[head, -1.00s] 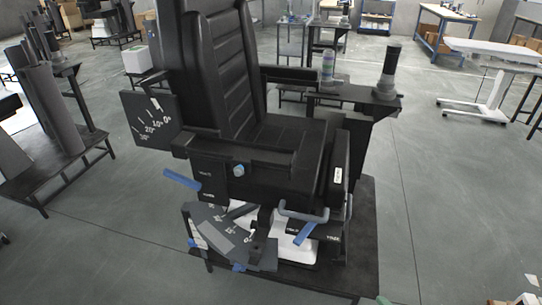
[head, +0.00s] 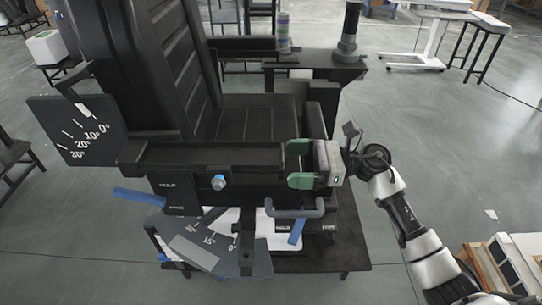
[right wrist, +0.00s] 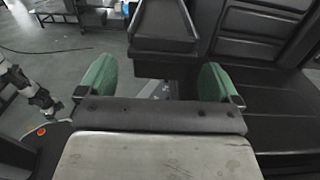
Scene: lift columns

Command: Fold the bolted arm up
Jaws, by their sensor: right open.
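The near arm of the black chair (head: 210,153) lies level along the side of the seat, with a blue-headed bolt (head: 218,181) on the box below it. It also shows in the right wrist view (right wrist: 163,27), ahead between the fingers. My right gripper (head: 298,164) is open at the arm's front end, its green fingertips spread above and below that end in the picture. In the right wrist view the fingers (right wrist: 157,80) hold nothing, and a gap shows before the arm. The far arm (head: 245,43) is also level. My left gripper is not in view.
A dial plate (head: 77,130) stands out by the backrest. A lower dial (head: 208,247), a blue lever (head: 140,197) and a grey U-shaped handle (head: 295,212) sit under the seat. A joystick (head: 349,35) and a striped can (head: 283,35) stand beyond.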

